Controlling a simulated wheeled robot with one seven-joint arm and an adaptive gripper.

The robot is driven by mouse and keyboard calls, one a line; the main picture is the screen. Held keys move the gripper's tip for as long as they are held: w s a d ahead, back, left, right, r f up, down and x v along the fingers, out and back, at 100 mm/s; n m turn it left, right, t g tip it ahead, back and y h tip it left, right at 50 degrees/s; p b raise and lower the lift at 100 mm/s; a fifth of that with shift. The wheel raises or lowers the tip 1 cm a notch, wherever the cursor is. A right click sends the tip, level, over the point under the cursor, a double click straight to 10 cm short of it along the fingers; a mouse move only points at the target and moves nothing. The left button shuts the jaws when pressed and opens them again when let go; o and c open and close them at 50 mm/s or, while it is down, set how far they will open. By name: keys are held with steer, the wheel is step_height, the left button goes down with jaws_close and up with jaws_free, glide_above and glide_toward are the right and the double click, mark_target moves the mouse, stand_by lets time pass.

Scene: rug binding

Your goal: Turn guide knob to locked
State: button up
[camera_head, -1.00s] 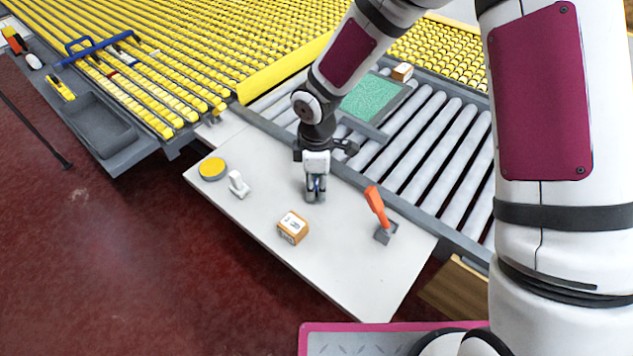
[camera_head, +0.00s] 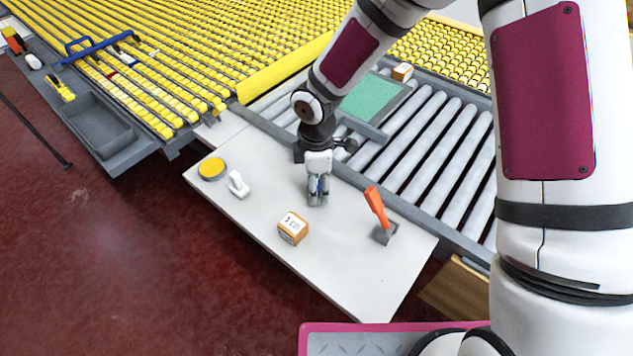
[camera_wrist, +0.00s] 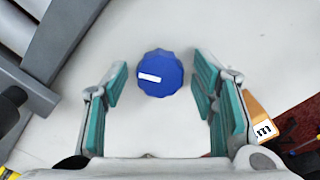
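The guide knob (camera_wrist: 160,73) is a blue, scalloped round knob with a white bar mark on its top, seen from above in the wrist view. The bar lies left of the knob's middle and is nearly level, tilted slightly down to the right. My gripper (camera_wrist: 162,92) is open, with one teal-padded finger on each side of the knob and a gap to both. In the head view my gripper (camera_head: 318,198) points down over the pale table, and only a sliver of blue shows between its fingers.
On the pale table (camera_head: 350,275) are a yellow round button (camera_head: 212,168), a white switch (camera_head: 238,184), an orange-and-white box (camera_head: 293,228) and an orange lever (camera_head: 376,208) on a grey base. Grey rollers (camera_head: 430,150) run behind the table.

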step_height(320, 180, up, 12)
stand_by(0.7)
stand_by(0.4)
steer(key=s+d+r+m+t+h, duration=0.1)
steer(key=s+d+r+m, duration=0.35)
steer(key=d+r, duration=0.25)
steer(key=s+d+r+m+t+h, duration=0.1)
steer(key=s+d+r+m, duration=0.2)
steer(key=d+r+m, duration=0.3)
steer(key=s+d+r+m+t+y, duration=0.1)
steer(key=s+d+r+m, duration=0.2)
steer(key=s, duration=0.4)
steer(key=s+d+r+m+t+y, duration=0.1)
steer(key=s+d+r+m, duration=0.2)
steer(key=s+m, duration=0.3)
steer(key=shift+s+d+p, duration=0.3)
steer(key=shift+s+d, duration=0.3)
steer(key=shift+s, duration=0.3)
